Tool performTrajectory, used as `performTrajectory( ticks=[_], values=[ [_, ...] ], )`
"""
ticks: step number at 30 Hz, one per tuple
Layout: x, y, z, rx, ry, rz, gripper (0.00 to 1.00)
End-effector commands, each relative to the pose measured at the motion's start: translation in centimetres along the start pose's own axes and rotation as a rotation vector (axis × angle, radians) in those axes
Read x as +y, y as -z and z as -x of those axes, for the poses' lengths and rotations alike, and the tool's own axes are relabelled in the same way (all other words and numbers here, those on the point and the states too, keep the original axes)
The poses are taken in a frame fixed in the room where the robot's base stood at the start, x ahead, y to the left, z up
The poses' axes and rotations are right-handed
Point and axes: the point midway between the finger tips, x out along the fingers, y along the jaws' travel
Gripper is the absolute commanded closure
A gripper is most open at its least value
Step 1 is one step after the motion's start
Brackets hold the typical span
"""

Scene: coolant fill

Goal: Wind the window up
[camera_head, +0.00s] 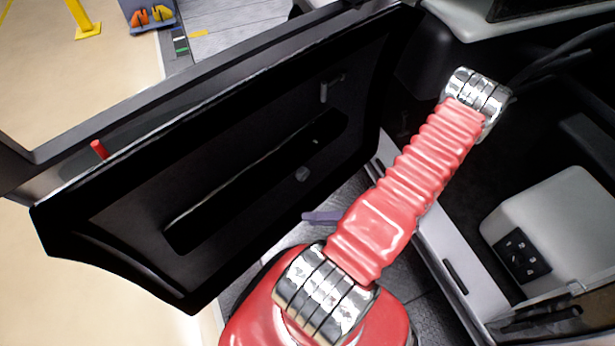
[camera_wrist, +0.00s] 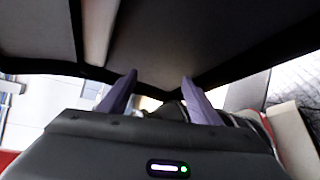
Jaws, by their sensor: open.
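The vehicle door (camera_head: 130,225) stands open at the left in the head view, its black inner panel facing me. A small L-shaped handle (camera_head: 325,90) sits near its upper right, and a round dark knob (camera_head: 302,174) lower down. I cannot make out window glass in the door. A black switch panel (camera_head: 522,256) with several switches is on a pale box at the right. My gripper (camera_wrist: 160,76) is open in the wrist view, its two purple fingers apart with nothing seen between them. In the head view a small purple piece shows beside my red arm; I cannot tell if it is a finger.
A red pin (camera_head: 99,149) stands on the door's upper ledge. The pale box (camera_head: 550,215) and the door sill (camera_head: 455,270) border the dark cab interior. A yellow post (camera_head: 83,20) stands on the floor beyond the door. A dark roof-like surface (camera_wrist: 180,35) fills the upper wrist view.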

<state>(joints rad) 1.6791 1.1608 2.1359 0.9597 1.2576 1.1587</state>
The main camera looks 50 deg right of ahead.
Motion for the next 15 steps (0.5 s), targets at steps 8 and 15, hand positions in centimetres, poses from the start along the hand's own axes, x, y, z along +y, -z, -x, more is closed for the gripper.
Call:
performTrajectory(
  ticks=[8, 15],
  values=[
    [-4.8, -1.3, 0.6, -0.320, -0.116, -0.550, 0.43],
    [-7.9, -3.7, 2.2, -0.517, -0.278, -0.974, 0.43]
  ],
)
